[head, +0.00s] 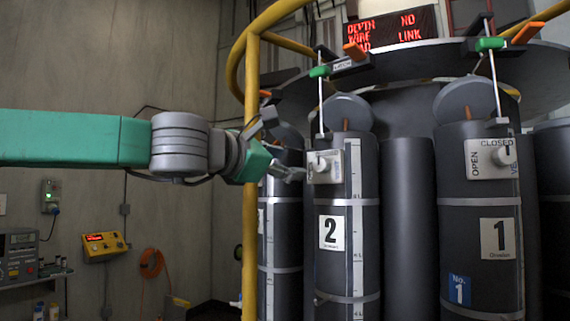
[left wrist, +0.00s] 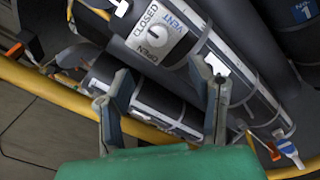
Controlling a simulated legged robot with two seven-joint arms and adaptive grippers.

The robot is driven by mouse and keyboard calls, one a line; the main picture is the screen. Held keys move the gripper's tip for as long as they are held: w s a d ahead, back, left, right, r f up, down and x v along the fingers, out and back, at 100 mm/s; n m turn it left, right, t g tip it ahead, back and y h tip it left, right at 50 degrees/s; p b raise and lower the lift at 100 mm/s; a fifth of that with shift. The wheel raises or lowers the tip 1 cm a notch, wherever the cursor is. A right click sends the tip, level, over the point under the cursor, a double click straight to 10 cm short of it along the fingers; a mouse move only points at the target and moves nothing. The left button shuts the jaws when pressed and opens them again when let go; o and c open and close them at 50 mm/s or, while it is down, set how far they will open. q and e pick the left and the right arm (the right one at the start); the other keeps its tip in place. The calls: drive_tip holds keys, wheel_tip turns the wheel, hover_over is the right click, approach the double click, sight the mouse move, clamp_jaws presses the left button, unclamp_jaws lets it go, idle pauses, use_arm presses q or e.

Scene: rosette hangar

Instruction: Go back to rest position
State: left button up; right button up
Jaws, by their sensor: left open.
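My left arm comes in from the left in the head view. Its gripper (head: 281,148) is beside the yellow rail post, left of the vent valve (head: 322,166) on bottle 2 (head: 331,270). In the left wrist view the two fingers of the left gripper (left wrist: 162,78) stand wide apart with nothing between them. The valve's plate (left wrist: 158,30), lettered CLOSED, VENT and OPEN, lies beyond the fingertips, apart from them. My right gripper is not in view.
A yellow rail (head: 251,205) runs upright close to my left gripper. Bottle 1 (head: 482,225) stands at the right with its own valve (head: 503,152). A red-lettered display (head: 391,30) is above. A yellow box (head: 104,246) and orange hose (head: 152,263) hang on the left wall.

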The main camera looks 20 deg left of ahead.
use_arm(q)
drive_tip(key=shift+f, duration=0.1)
